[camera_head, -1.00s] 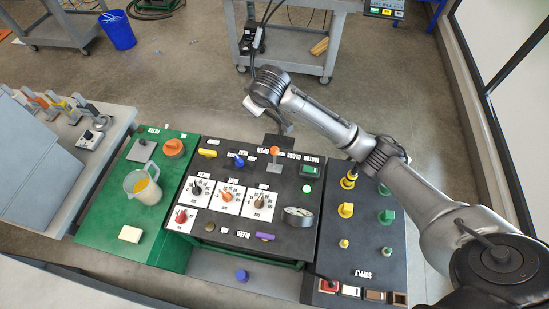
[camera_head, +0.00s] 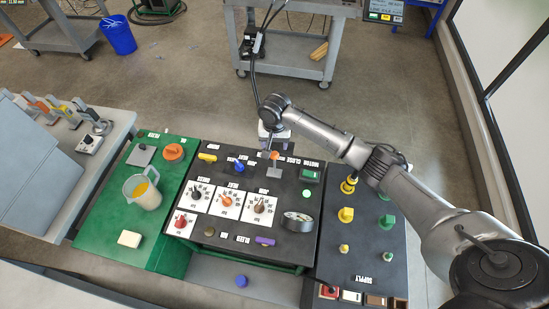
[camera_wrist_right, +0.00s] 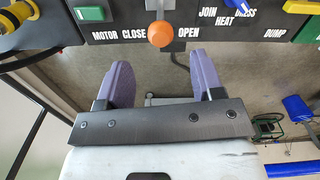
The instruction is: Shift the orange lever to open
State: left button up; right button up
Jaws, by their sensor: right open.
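The orange lever has a ball knob, which shows in the right wrist view (camera_wrist_right: 160,34) between the CLOSE and OPEN labels. In the head view the orange lever (camera_head: 276,155) stands at the back edge of the middle black panel, partly hidden by my gripper. My right gripper (camera_wrist_right: 160,66) is open, its two purple fingers spread and empty. The knob lies just ahead of the fingertips, in line with the gap between them, apart from both. In the head view my right gripper (camera_head: 268,146) hangs at the panel's back edge, beside the lever. My left gripper is out of view.
Near the lever are a blue knob (camera_head: 239,168), a yellow knob (camera_head: 207,157) and a green button (camera_head: 309,176). A jug (camera_head: 146,194) stands on the green panel. Open floor lies behind the panel.

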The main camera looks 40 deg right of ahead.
aim_at(275, 158)
notch_tip(275, 158, down, 10)
jog(key=shift+r+b, duration=0.1)
jog(key=shift+b, duration=0.35)
grip_shut()
dwell(0.5)
